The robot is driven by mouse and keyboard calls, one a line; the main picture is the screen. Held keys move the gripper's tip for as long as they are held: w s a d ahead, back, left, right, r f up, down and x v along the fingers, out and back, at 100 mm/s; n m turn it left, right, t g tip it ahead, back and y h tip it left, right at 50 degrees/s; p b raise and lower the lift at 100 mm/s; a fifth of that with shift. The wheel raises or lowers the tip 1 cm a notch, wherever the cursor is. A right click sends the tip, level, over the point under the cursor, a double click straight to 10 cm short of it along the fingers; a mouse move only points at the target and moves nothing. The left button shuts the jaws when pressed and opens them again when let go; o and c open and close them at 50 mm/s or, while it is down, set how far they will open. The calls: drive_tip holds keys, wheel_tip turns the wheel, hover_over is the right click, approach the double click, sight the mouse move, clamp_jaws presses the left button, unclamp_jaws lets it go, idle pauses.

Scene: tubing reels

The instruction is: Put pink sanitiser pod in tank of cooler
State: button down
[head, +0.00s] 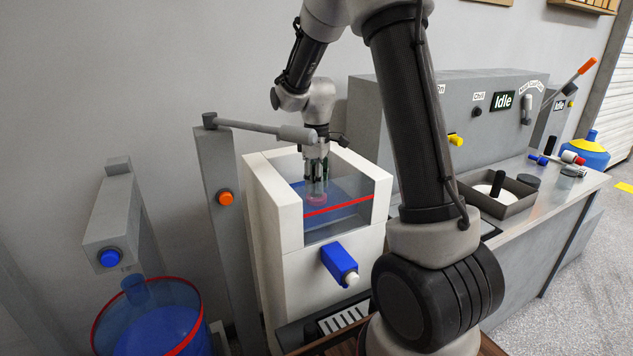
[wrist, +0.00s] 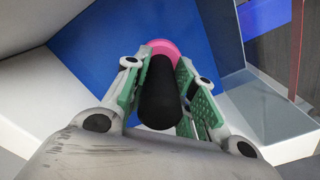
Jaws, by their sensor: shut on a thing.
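My gripper (head: 316,168) reaches down into the open-topped tank of the white cooler (head: 280,235) in the head view. It is shut on the pink sanitiser pod (head: 318,199), which shows as a small pink patch under the fingers. In the wrist view, the green-padded fingers (wrist: 160,72) close around a black cylindrical grip. The pink rim of the pod (wrist: 164,48) shows beyond the grip, over blue. The tank's clear front (head: 345,213) has a red line across it and blue water behind. I cannot tell whether the pod touches the water.
A grey post (head: 216,200) with a lever (head: 260,127) stands left of the cooler. A blue tap (head: 340,262) juts from its front. A blue-filled vessel (head: 160,325) is at lower left. The counter at right holds a dark tray (head: 520,205).

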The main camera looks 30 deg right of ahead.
drive_tip(key=shift+f, duration=0.1)
drive_tip(key=c, duration=1.2)
unclamp_jaws()
drive_tip(key=shift+r, duration=0.55)
wheel_tip(320, 180, up, 11)
drive_tip(key=shift+f, duration=0.1)
drive_tip(key=s+r+m+t, duration=0.1)
drive_tip(key=s+m, duration=0.2)
drive_tip(key=s, duration=0.6)
drive_tip(key=s+r+m+t, duration=0.1)
drive_tip(key=s+m+t, duration=0.1)
drive_tip(key=s, duration=0.7)
drive_tip(key=s+r+m+t, duration=0.1)
drive_tip(key=s+m, duration=0.3)
drive_tip(key=s, duration=0.5)
drive_tip(key=shift+s+a+r, duration=0.2)
drive_tip(key=shift+s+r, duration=0.05)
drive_tip(key=shift+r, duration=0.25)
